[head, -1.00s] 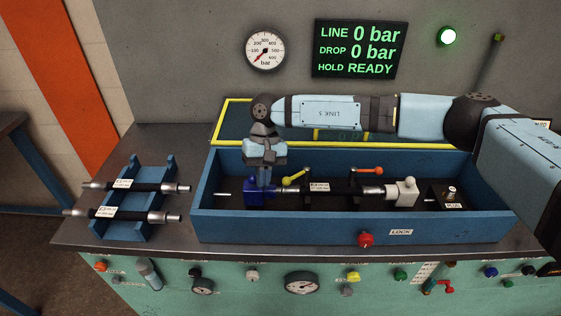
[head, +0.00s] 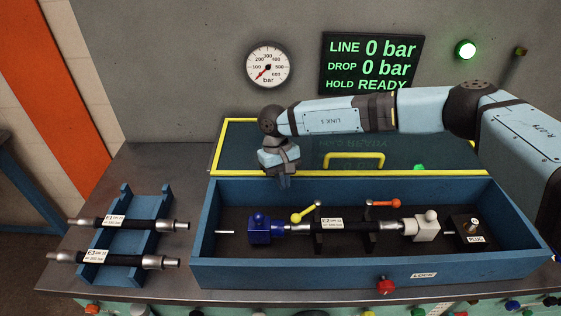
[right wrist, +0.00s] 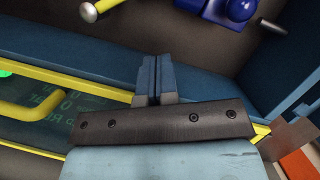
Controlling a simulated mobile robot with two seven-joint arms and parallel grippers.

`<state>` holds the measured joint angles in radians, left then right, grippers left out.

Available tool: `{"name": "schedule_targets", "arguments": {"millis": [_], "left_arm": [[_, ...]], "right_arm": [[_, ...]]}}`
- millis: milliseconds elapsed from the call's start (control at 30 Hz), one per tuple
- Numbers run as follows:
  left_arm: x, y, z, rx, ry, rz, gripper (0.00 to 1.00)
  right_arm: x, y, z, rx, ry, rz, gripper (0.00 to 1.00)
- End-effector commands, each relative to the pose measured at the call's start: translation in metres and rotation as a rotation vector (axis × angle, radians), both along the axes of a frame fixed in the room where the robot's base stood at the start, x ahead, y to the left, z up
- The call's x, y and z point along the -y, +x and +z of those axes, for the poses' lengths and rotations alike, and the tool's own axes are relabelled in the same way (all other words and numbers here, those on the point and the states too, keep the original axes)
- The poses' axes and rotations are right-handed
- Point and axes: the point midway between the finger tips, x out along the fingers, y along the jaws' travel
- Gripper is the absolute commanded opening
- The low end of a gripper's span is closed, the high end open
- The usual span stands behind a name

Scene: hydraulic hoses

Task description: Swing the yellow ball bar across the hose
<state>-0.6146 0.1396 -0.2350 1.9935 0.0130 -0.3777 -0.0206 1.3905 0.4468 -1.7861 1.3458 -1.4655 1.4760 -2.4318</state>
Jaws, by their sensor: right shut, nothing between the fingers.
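The yellow ball bar (head: 306,211) is in the blue box, its ball at the left end and its pivot at the right. It lies behind the hose, slanting alongside rather than over it. The black hose (head: 350,225) with a white label runs between a blue block (head: 260,230) and a white block (head: 422,229). My right gripper (head: 285,182) is shut and empty, above the box's back wall, apart from the bar. In the right wrist view its fingers (right wrist: 154,80) are together; part of the yellow bar (right wrist: 108,5) shows at the top edge. My left gripper is out of view.
An orange ball bar (head: 382,203) sits to the right behind the hose. The blue box (head: 300,272) has a raised front wall; a yellow-framed clear cover (head: 355,157) stands behind. Two spare hoses lie on a blue rack (head: 125,243) at left.

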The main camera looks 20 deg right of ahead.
Motion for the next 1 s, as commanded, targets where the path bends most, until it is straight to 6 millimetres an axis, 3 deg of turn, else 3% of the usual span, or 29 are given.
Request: {"name": "schedule_targets", "arguments": {"millis": [133, 400, 1000], "left_arm": [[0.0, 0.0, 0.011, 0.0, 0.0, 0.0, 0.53], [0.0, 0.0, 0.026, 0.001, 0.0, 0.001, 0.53], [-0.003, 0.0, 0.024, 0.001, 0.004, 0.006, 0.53]], "right_arm": [[0.002, -0.01, -0.027, -0.002, -0.001, 0.0, 0.0], [0.008, -0.042, -0.033, 0.0, 0.0, -0.001, 0.0], [0.007, -0.048, -0.036, 0.001, 0.001, 0.002, 0.0]]}}
